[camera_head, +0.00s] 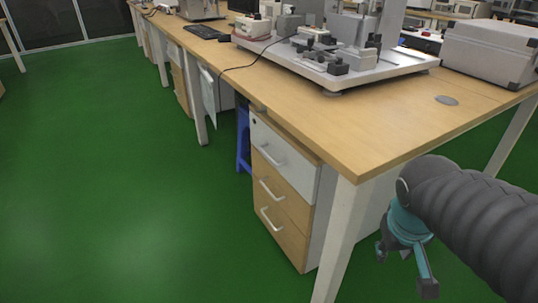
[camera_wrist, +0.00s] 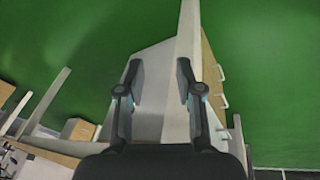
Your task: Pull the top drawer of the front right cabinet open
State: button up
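The front right cabinet (camera_head: 318,200) stands under the near end of the wooden table. Its top drawer (camera_head: 283,158) has a white front, a lock and a pale bar handle (camera_head: 270,155), and looks shut. Two wood-fronted drawers (camera_head: 280,203) sit below it, also shut. My gripper (camera_head: 405,268) is at the lower right in the head view, right of the table leg and apart from the handles. In the wrist view my gripper (camera_wrist: 158,72) is open, with nothing between its fingers. Cabinet handles (camera_wrist: 222,101) show to the right of the fingers there.
The table (camera_head: 350,120) carries a white-based apparatus (camera_head: 375,72) and a grey case (camera_head: 490,50). A white table leg (camera_head: 340,230) stands between my gripper and the drawer fronts. The green floor (camera_head: 120,200) left of the cabinet is clear.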

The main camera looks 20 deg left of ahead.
jog(key=w+a+f+n+h, duration=0.2)
jog(key=w+a+f+n, duration=0.15)
jog(key=a, duration=0.35)
jog(key=w+a+f+n+h, duration=0.1)
jog(key=w+a+f+n, duration=0.2)
jog(key=a+f, duration=0.3)
jog(key=n+t, duration=0.3)
jog(key=t, duration=0.9)
send_near(267, 154)
jog(key=shift+h, duration=0.3)
jog(key=x, duration=0.6)
jog(key=p+x, duration=0.1)
jog(key=x, duration=0.3)
jog(key=shift+w+a+f, duration=0.15)
jog(key=shift+a+f, duration=0.1)
jog(key=shift+f, duration=0.1)
grip_shut()
